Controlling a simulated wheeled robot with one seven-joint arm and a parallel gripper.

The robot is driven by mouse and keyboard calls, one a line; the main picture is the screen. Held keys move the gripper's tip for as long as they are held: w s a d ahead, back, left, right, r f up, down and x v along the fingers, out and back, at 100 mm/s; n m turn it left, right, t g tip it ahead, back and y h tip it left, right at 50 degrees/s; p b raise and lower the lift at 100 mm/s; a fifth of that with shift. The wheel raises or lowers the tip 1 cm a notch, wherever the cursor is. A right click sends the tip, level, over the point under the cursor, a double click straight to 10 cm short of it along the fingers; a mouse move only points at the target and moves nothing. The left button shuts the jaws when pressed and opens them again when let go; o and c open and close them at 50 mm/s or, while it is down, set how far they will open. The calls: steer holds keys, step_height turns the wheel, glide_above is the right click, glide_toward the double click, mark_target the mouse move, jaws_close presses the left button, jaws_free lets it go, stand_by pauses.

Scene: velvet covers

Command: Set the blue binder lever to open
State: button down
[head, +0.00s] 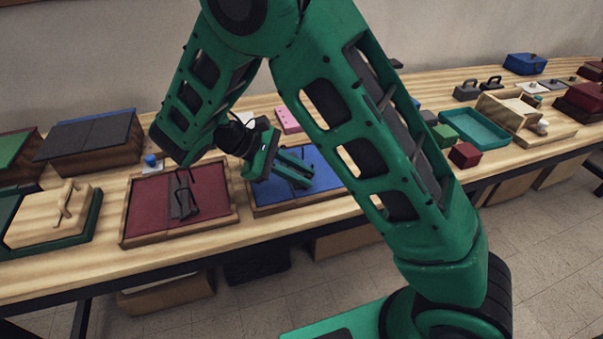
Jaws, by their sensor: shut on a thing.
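The blue binder (328,184) lies in a wooden frame on the bench, partly behind my arm. My gripper (306,182) reaches down over its left half, with the fingers close together at the middle of the binder. It is shut on the blue binder's lever, which is mostly hidden by the fingers. How far the lever is turned cannot be told from this view.
A red binder (146,203) with a dark metal lever (181,197) lies just left of the blue one. A wooden box with a handle (46,222) is further left. A pink block (288,121) lies behind. Teal tray (470,127) and boxes stand at right.

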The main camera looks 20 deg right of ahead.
steer(key=c, duration=1.7)
jaws_free()
steer(key=shift+o, duration=0.2)
steer(key=shift+a, duration=0.1)
steer(key=v, duration=1)
steer(key=shift+w+a+r, duration=0.2)
steer(key=shift+a, duration=0.05)
steer(key=s+d+r+m+g+y, duration=0.1)
steer(key=s+d+r+m+y, duration=0.1)
steer(key=d, duration=0.7)
steer(key=s+d+r+m+y, duration=0.1)
steer(key=s+d+m, duration=0.15)
steer(key=d, duration=0.65)
steer(key=s+d+r+m+g+y, duration=0.1)
steer(key=d+r+m+y, duration=0.15)
steer(key=d, duration=0.55)
steer(key=s+d+f+m+t+y, duration=0.15)
steer(key=s+d+m, duration=0.35)
steer(key=s, duration=0.5)
steer(key=s+f+m+t+y, duration=0.2)
steer(key=s+m+y, duration=0.1)
steer(key=s, duration=0.7)
steer(key=shift+a+m, duration=0.3)
steer(key=shift+m, duration=0.6)
